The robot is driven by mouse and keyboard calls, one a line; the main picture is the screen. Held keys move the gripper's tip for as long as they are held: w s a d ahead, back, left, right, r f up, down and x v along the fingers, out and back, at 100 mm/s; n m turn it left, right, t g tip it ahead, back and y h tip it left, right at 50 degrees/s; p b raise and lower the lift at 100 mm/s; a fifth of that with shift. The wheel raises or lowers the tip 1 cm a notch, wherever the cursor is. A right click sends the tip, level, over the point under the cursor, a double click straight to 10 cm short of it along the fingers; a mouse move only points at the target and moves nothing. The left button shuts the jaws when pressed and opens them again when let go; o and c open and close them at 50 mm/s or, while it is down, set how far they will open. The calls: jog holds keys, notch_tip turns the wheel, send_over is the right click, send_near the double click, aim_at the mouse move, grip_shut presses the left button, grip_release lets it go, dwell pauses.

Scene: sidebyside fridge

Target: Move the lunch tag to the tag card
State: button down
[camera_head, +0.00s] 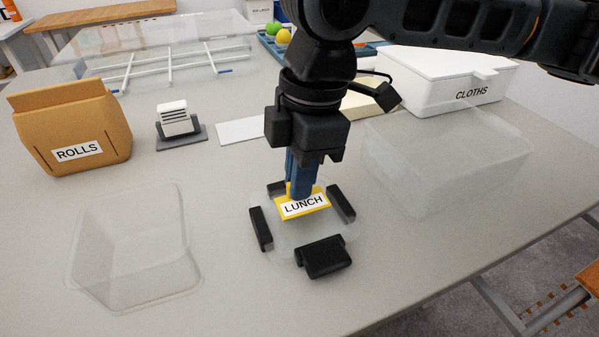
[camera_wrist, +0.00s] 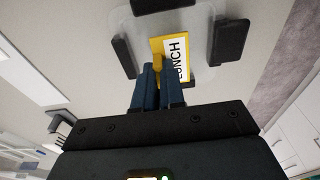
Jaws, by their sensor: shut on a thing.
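The lunch tag (camera_head: 306,206) is a yellow tag with a white label reading LUNCH. My gripper (camera_head: 300,192) points down and is shut on it, over a clear lidded container (camera_head: 287,240) with black clips around its rim. The tag also shows in the wrist view (camera_wrist: 176,55), between the blue fingertips (camera_wrist: 159,75). I cannot tell whether the tag touches the lid. A blank white card (camera_head: 244,131) lies flat on the table behind and left of my gripper; it may be the tag card, but no print on it shows.
An empty clear tub (camera_head: 135,250) stands front left and another clear box (camera_head: 440,165) stands right. A ROLLS bag (camera_head: 72,125), a small card holder (camera_head: 180,125) and a white CLOTHS box (camera_head: 440,82) stand farther back. The table's right edge is near the clear box.

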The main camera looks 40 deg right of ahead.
jog(key=shift+r, duration=0.2)
notch_tip(320, 180, up, 4)
jog(key=p, duration=0.4)
dwell(0.4)
jog(key=c, duration=1.7)
grip_release()
jog(key=shift+c, duration=0.2)
grip_shut()
jog(key=shift+w, duration=0.15)
